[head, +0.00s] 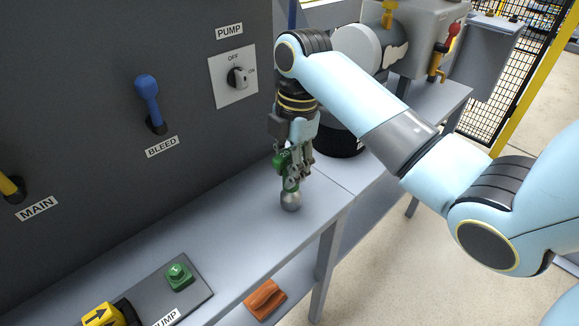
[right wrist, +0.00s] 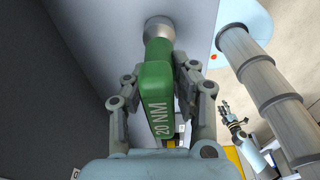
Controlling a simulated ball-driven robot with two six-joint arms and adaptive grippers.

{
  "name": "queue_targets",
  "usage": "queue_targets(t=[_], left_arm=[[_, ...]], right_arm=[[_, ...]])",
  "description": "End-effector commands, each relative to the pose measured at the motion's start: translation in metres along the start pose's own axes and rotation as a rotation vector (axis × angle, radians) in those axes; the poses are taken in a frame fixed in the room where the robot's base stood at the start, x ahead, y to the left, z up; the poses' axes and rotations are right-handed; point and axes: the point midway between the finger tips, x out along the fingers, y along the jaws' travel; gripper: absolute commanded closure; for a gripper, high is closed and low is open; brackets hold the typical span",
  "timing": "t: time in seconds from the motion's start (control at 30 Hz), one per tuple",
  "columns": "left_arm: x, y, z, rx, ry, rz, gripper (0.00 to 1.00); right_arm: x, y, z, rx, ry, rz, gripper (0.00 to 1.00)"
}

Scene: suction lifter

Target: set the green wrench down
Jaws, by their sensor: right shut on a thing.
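The green wrench (head: 291,184) has a silver round end and hangs upright over the grey bench (head: 245,230), silver end down. That end looks at or just above the bench top; I cannot tell if it touches. My right gripper (head: 293,165) is shut on the green body, with fingers on both sides. In the right wrist view the wrench (right wrist: 156,95) shows "20 NM" on its side, between the fingers of the right gripper (right wrist: 167,75). My left gripper (right wrist: 231,114) appears small and far off in that view; its jaw state is unclear.
The dark panel behind carries a PUMP knob (head: 238,77), a blue BLEED lever (head: 149,98) and a yellow MAIN lever (head: 10,187). Bench left of the wrench is clear.

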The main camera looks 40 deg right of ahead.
Motion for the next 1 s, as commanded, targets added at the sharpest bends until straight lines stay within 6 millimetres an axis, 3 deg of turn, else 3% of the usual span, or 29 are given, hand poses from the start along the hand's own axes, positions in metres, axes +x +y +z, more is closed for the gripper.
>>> queue_targets(t=[0.07, 0.1, 0.27, 0.53, 0.67, 0.87, 1.0], left_arm=[[0.0, 0.0, 0.001, 0.0, -0.002, 0.0, 0.6], [0.0, 0.0, 0.001, 0.0, -0.002, 0.0, 0.6], [0.0, 0.0, 0.002, 0.0, -0.003, 0.0, 0.6], [0.0, 0.0, 0.002, 0.0, -0.003, 0.0, 0.6], [-0.001, 0.0, 0.002, 0.0, -0.003, 0.0, 0.6], [-0.003, 0.0, 0.001, 0.0, -0.002, 0.0, 0.6], [-0.027, -0.001, -0.002, 0.0, 0.0, 0.001, 0.6]], right_arm=[[0.002, 0.0, 0.0, 0.0, 0.0, 0.0, 1.0], [0.002, 0.0, 0.0, 0.0, 0.0, -0.001, 0.71], [0.002, 0.0, 0.0, 0.0, 0.0, -0.001, 0.52], [0.001, 0.0, 0.0, 0.0, 0.0, 0.0, 0.52], [-0.011, 0.0, 0.001, 0.001, -0.001, 0.001, 0.52], [-0.055, 0.001, 0.001, 0.0, -0.003, 0.005, 0.52], [-0.092, 0.0, -0.001, 0.001, 0.0, 0.0, 0.52]])
